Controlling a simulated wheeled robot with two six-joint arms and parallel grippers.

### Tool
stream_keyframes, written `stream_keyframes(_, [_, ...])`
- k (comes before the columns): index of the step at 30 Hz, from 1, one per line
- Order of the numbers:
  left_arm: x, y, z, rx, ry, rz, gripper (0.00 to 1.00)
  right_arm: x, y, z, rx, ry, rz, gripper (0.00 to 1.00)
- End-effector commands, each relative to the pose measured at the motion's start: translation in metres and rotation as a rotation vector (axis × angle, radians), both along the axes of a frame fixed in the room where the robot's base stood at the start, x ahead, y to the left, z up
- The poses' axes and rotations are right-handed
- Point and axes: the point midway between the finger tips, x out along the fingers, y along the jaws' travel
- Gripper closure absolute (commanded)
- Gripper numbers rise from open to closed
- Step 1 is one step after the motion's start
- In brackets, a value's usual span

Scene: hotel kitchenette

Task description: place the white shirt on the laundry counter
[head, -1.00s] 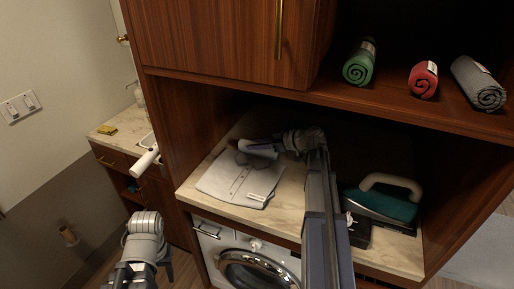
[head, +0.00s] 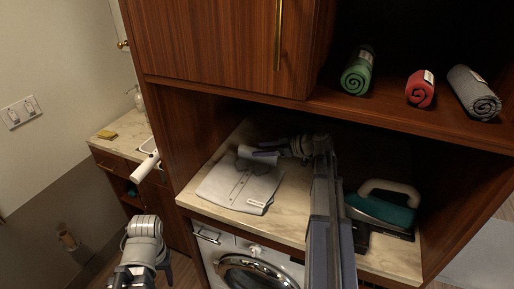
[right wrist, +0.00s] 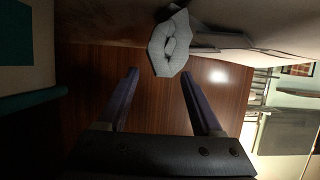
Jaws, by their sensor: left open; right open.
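The white shirt (head: 236,188) lies folded on the marble laundry counter (head: 289,221), below the wooden shelf. My right gripper (head: 258,155) is above the counter by the shirt's far edge, open and empty. In the right wrist view my right gripper (right wrist: 159,85) has its fingers wide apart with nothing between them. A rolled white edge, apparently the shirt's collar (right wrist: 168,47), is just beyond the fingertips. My left arm is at the lower left, away from the shirt. My left gripper (head: 166,268) is low there, its fingers mostly hidden.
A teal iron (head: 382,208) stands at the counter's right. Rolled green (head: 357,72), red (head: 420,90) and grey (head: 474,92) towels lie on the shelf above. A washing machine (head: 248,266) is below the counter. A side counter with a yellow sponge (head: 107,134) is at left.

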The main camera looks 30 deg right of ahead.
Motion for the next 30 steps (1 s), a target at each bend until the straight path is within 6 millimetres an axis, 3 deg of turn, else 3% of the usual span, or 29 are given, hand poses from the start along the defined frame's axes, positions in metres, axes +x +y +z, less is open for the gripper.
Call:
stream_keyframes(6, [0.000,0.000,0.022,0.000,0.000,0.000,0.50,-0.034,-0.029,0.023,0.001,0.000,-0.004,0.33])
stream_keyframes(13, [0.000,0.000,0.033,0.000,0.000,0.000,0.50,-0.057,-0.049,0.033,0.000,0.000,-0.001,0.33])
stream_keyframes(30, [0.000,0.000,0.035,0.000,0.000,0.000,0.50,-0.065,-0.055,0.035,0.000,0.000,0.000,0.33])
